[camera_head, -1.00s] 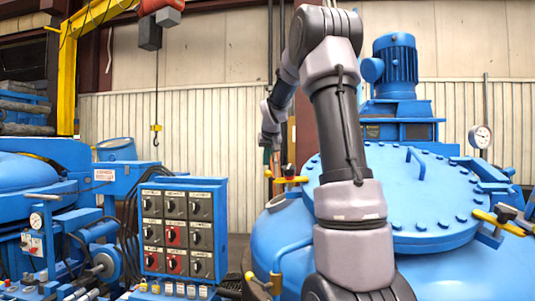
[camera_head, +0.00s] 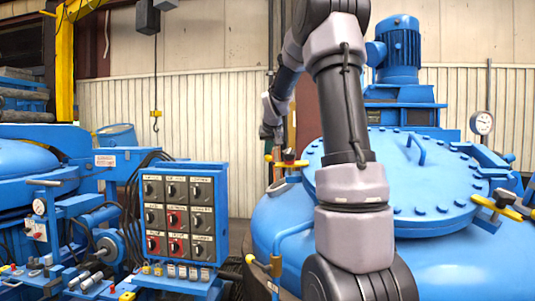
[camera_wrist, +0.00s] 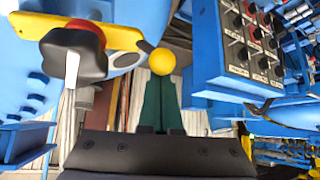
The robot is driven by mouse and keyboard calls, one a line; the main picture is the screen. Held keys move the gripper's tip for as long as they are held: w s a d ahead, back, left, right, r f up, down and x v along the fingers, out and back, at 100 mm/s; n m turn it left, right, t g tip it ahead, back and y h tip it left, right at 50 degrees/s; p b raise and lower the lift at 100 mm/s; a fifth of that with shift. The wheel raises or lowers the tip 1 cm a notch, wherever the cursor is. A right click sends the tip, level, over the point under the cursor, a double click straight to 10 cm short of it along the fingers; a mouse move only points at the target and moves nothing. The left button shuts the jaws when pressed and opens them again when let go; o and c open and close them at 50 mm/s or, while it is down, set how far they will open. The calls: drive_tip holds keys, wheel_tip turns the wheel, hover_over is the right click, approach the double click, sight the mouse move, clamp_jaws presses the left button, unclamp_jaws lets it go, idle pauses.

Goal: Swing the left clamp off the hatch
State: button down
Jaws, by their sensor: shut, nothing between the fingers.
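The left clamp (camera_head: 289,164) is a yellow bar with a black and red knob and a yellow ball end, at the left edge of the round blue hatch (camera_head: 450,170). In the wrist view, the clamp's yellow bar (camera_wrist: 112,36) runs from the knob to the ball (camera_wrist: 161,61), with the hatch's bolted edge at left. My gripper (camera_head: 272,138) is just above the ball end in the head view. Its dark green fingers (camera_wrist: 160,92) are shut and empty, just short of the ball in the wrist view. I cannot tell if they touch it.
A switch panel (camera_head: 178,217) stands left of the vessel and shows close at the upper right in the wrist view (camera_wrist: 258,40). Another yellow clamp (camera_head: 497,206) sits at the hatch's right. A motor (camera_head: 398,50) and gauge (camera_head: 482,122) stand behind.

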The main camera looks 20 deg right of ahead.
sight(269, 159)
drive_tip(key=n, duration=0.1)
drive_tip(key=s+n+y, duration=0.1)
drive_tip(key=s+a+f+n, duration=0.1)
drive_tip(key=n, duration=0.1)
drive_tip(key=shift+s+a+g+y, duration=0.1)
drive_tip(key=shift+s+g+y, duration=0.15)
drive_tip(key=shift+g+y, duration=0.05)
drive_tip(key=s+n, duration=0.1)
drive_tip(key=n, duration=0.1)
drive_tip(key=s+f+n+y, duration=0.1)
drive_tip(key=shift+s+a+n+g, duration=0.2)
drive_tip(key=shift+n+g, duration=0.2)
drive_tip(key=s+d+f+n+g+y, duration=0.1)
drive_tip(key=s+d+n+g, duration=0.2)
drive_tip(key=s+n, duration=0.3)
drive_tip(key=shift+s+d+f+n+y, duration=0.2)
drive_tip(key=shift+n+y, duration=0.1)
drive_tip(key=shift+n, duration=1.3)
drive_tip(key=shift+d, duration=0.1)
